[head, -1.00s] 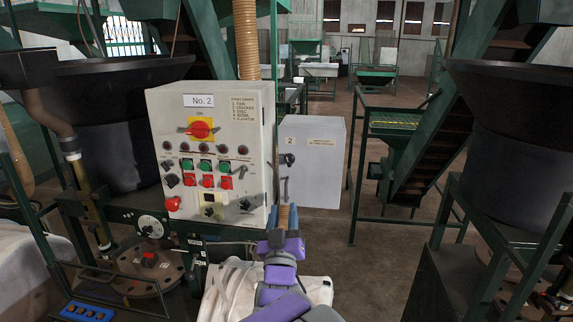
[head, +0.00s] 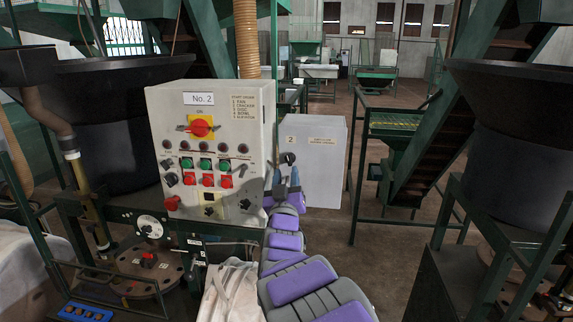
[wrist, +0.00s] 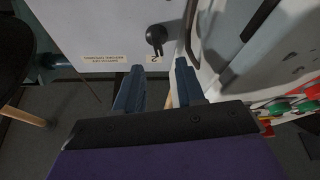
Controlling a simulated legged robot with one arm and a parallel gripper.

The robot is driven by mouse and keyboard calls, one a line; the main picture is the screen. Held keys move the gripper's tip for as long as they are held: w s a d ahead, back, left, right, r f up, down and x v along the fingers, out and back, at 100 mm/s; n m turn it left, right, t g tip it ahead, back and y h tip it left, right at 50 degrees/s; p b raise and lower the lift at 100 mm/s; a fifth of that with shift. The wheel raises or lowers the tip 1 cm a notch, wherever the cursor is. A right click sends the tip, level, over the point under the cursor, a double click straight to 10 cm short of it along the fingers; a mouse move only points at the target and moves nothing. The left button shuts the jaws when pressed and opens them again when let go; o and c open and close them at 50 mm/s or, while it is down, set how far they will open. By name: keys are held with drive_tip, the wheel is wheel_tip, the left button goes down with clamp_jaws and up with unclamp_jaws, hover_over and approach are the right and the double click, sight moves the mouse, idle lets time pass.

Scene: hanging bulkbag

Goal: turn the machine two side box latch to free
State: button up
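The side box (head: 313,160) is a pale grey cabinet marked 2, to the right of the No. 2 control panel. Its latch (head: 289,158) is a small black rounded knob near the box's left edge; the wrist view shows the latch (wrist: 156,38) with a short lever pointing towards the 2 label. My gripper (head: 286,178) is just below the latch in the head view. In the wrist view my gripper (wrist: 160,86) is open, its two blue fingers apart and pointing at the box. Nothing is between the fingertips, and they are apart from the latch.
The No. 2 control panel (head: 210,150), with a red switch and several buttons, stands close to the left of my gripper. A white sack (head: 230,290) hangs below it. A green stair frame (head: 400,170) stands to the right, with open floor between.

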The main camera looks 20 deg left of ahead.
sight(288, 158)
drive_tip(key=shift+x, duration=2.8)
drive_tip(key=shift+w+f, duration=0.1)
drive_tip(key=c, duration=0.7)
drive_tip(key=shift+o, duration=0.2)
drive_tip(key=shift+a+m+h, duration=0.1)
drive_tip(key=shift+m+h, duration=0.2)
drive_tip(key=shift+m, duration=0.5)
drive_tip(key=m, duration=0.1)
drive_tip(key=m+h+p, duration=0.1)
drive_tip(key=m, duration=0.1)
drive_tip(key=shift+r+t+h, duration=0.2)
drive_tip(key=shift+t+h, duration=0.1)
drive_tip(key=shift+t, duration=0.1)
drive_tip(key=o, duration=0.7)
drive_tip(key=shift+f, duration=0.1)
drive_tip(key=shift+c, duration=0.2)
